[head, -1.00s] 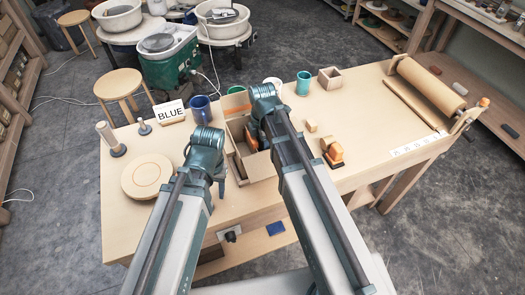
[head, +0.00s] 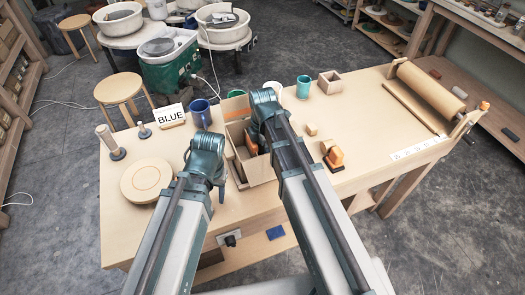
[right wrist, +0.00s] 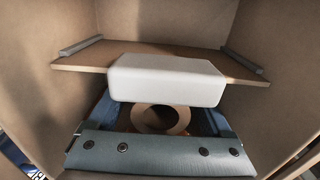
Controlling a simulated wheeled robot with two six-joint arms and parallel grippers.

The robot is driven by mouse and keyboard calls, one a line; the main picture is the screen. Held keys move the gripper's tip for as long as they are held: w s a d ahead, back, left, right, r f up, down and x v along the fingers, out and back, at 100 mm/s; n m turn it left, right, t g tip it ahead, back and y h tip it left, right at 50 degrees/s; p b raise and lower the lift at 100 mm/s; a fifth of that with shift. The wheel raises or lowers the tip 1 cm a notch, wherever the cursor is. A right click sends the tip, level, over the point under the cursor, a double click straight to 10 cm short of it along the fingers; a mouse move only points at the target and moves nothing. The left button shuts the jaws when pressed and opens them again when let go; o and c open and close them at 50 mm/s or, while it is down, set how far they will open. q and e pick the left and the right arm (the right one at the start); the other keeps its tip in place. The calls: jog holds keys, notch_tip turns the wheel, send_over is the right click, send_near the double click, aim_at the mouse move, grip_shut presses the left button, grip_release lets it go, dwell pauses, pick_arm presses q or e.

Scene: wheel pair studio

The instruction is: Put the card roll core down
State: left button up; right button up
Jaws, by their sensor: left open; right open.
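The card roll core (right wrist: 160,118) shows in the right wrist view as a brown ring seen nearly end-on, partly hidden by a pale block. My right gripper (right wrist: 160,122) is open, with a blue finger on either side of the core. Whether the fingers touch it, and what the core stands on, I cannot tell. Brown card walls surround it. In the head view my right arm hides this gripper at the open carton (head: 262,172). My left gripper (head: 221,190) hangs at the carton's left side; its fingertips are small and partly hidden.
On the table (head: 230,215) are a round board (head: 146,180), a BLUE sign (head: 171,116), a blue mug (head: 200,112), a green cup (head: 303,87), a small open box (head: 330,82) and an orange-topped tool (head: 333,155). A large roller (head: 430,88) stands at right. The right-centre tabletop is mostly clear.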

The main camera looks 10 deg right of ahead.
pick_arm(q)
notch_tip(320, 180, up, 12)
jog(key=p, duration=1.2)
jog(key=shift+r, duration=0.25)
pick_arm(e)
notch_tip(320, 180, up, 13)
jog(key=shift+f, duration=0.2)
pick_arm(q)
jog(key=shift+r+p, duration=0.1)
jog(key=shift+p, duration=0.2)
pick_arm(e)
jog(key=shift+r, duration=0.1)
